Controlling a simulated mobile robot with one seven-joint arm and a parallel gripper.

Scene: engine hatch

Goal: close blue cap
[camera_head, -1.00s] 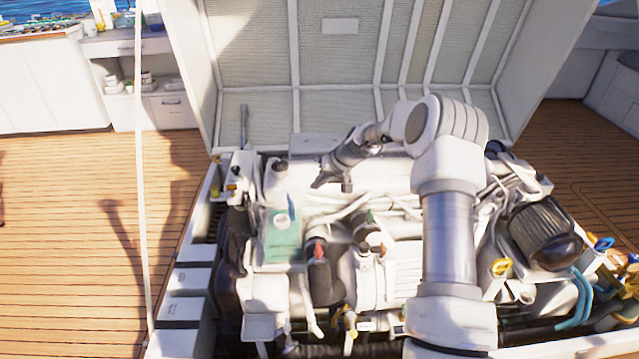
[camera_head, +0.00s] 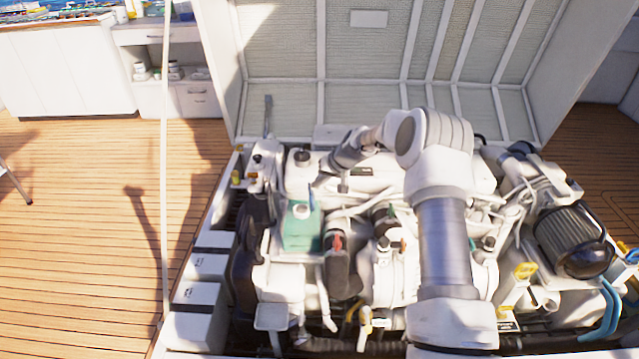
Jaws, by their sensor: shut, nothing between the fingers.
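The blue cap (camera_head: 312,198) is a small blue flap standing upright on the right side of the top of a teal box (camera_head: 299,236) in the engine bay. A round white opening (camera_head: 302,212) shows on the box's top, to the left of the cap, uncovered. My gripper (camera_head: 321,181) is dark and small in the picture, just above and right of the cap. It is shut and empty. It looks close to the cap, but I cannot tell whether they touch.
A black-capped white tank (camera_head: 302,158) stands behind the teal box. A red-topped dark part (camera_head: 337,245) stands at its front right. The raised hatch lid (camera_head: 300,40) rises behind the engine. Open wooden deck (camera_head: 90,220) lies to the left.

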